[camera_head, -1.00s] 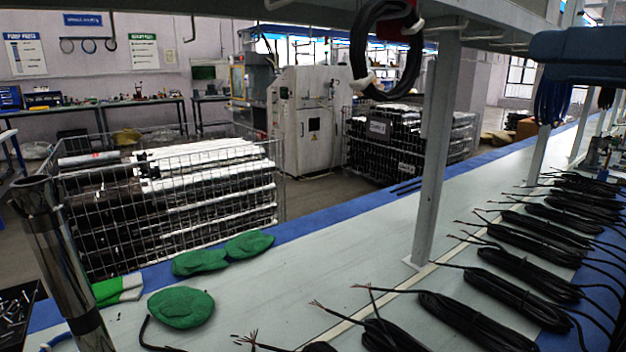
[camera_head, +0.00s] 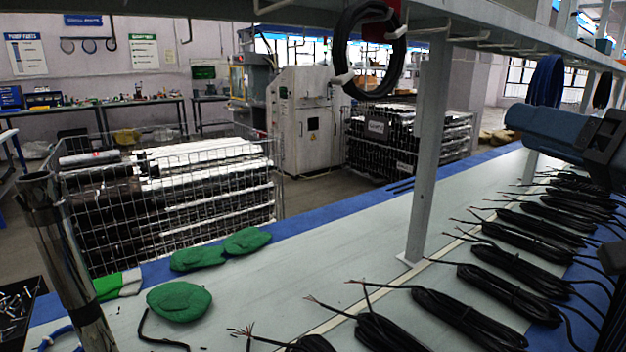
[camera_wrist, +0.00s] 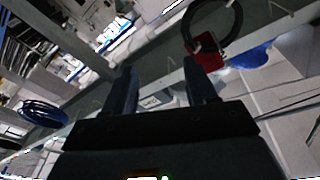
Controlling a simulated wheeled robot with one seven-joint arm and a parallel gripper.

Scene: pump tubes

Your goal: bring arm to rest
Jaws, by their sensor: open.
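My gripper (camera_wrist: 160,88) shows in the wrist view with its two dark fingers apart and nothing between them. Behind the fingers are the grey shelf frame, a red piece (camera_wrist: 207,42) and a black cable loop (camera_wrist: 236,22). In the head view my blue and dark arm is at the right edge, above the bench. The fingertips are not clearly visible there.
A grey post (camera_head: 428,150) stands on the bench (camera_head: 290,275) below a shelf. A black cable coil (camera_head: 345,50) hangs from the shelf. Several black cable bundles (camera_head: 465,318) lie along the right. Green cloth pieces (camera_head: 180,301) and a metal tube (camera_head: 68,260) are at the left.

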